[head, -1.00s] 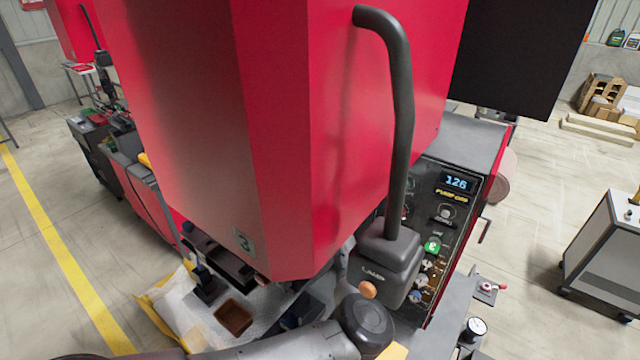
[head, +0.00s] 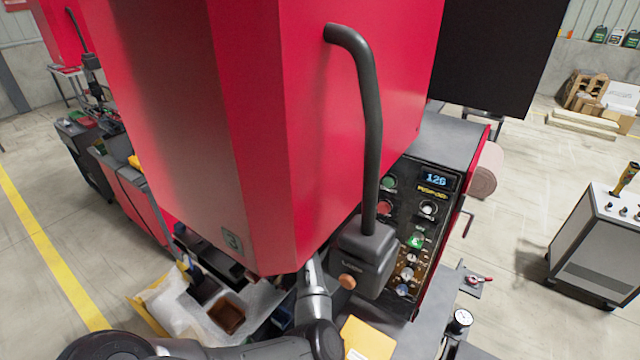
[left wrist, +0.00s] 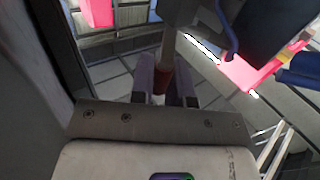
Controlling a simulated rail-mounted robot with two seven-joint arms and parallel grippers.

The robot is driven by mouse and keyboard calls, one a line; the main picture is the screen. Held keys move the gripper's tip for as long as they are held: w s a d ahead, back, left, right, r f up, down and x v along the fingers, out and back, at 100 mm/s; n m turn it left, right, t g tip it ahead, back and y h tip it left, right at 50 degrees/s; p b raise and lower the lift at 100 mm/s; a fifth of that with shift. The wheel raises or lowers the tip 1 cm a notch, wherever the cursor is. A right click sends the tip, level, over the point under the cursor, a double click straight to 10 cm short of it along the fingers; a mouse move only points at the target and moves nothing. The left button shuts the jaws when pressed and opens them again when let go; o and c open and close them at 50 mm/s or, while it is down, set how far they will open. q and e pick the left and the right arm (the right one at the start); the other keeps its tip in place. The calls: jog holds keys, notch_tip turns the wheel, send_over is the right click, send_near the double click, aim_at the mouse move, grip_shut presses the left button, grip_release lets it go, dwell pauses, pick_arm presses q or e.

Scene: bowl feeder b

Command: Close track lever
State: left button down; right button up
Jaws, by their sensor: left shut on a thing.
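In the left wrist view my left gripper (left wrist: 165,93) is shut on a thin upright rod with a reddish-brown part (left wrist: 160,78) between the two fingers. This appears to be the track lever, but its ends are hidden. In the head view my left arm comes in along the bottom and reaches up beside the red machine housing (head: 300,140). The left gripper and the lever are hidden behind that housing there. My right gripper is not in view.
A dark bent tube (head: 372,120) rises from a grey box with an orange knob, beside the control panel (head: 412,230) reading 126. A yellow piece (head: 366,340) lies at the bottom. A brown bin (head: 227,314) sits left of my arm. A grey cart (head: 600,250) stands right.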

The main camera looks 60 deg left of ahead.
pick_arm(q)
jog(key=shift+f, duration=0.15)
jog(key=c, duration=1.2)
grip_release()
jog(key=shift+c, duration=0.2)
jog(key=shift+o, duration=0.7)
jog(key=shift+w+d, duration=0.1)
jog(key=shift+w, duration=0.1)
